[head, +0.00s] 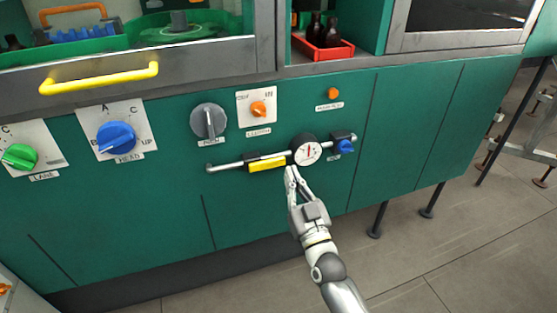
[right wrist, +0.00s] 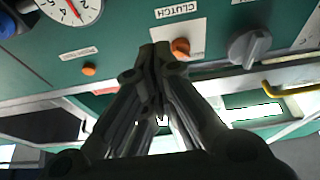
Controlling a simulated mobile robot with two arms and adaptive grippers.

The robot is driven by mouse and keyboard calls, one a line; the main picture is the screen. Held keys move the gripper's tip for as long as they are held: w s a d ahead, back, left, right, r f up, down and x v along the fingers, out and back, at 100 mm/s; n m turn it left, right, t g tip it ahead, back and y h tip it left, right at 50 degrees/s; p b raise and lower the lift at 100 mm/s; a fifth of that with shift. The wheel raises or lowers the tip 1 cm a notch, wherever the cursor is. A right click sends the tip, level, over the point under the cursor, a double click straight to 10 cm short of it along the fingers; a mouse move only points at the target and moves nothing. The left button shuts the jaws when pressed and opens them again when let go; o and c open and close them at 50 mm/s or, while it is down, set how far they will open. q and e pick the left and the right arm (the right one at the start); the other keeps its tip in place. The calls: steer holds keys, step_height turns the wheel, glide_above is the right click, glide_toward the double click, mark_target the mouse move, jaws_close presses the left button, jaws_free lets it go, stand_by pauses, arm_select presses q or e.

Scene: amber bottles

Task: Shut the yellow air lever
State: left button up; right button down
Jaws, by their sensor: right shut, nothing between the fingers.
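The yellow air lever (head: 267,164) lies along the horizontal grey pipe on the green machine front in the head view. A round white gauge (head: 307,151) sits just right of it and also shows at the top left of the right wrist view (right wrist: 76,8). A blue knob (head: 344,147) is at the pipe's right end. My right gripper (head: 290,172) is shut and empty, with its fingertips just below the gauge and near the lever's right end. Whether it touches the lever cannot be told. The lever is not seen in the right wrist view. My left gripper is not in view.
A grey knob (head: 208,121), an orange clutch knob (head: 258,108), an orange button (head: 333,93) and a large blue knob (head: 116,138) are on the panel. A yellow handle (head: 98,79) sticks out at upper left. A red tray (head: 322,51) holds dark bottles. The panel below the pipe is clear.

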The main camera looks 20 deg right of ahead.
step_height(320, 180, up, 3)
glide_above(280, 159)
steer(key=s+a, duration=0.1)
steer(key=s, duration=0.2)
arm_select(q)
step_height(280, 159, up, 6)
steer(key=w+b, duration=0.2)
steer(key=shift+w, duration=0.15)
arm_select(e)
steer(key=shift+w+f, duration=0.15)
steer(key=shift+f, duration=0.85)
steer(key=shift+w+f, duration=0.1)
steer(key=shift+f, duration=0.85)
steer(key=shift+d, duration=0.1)
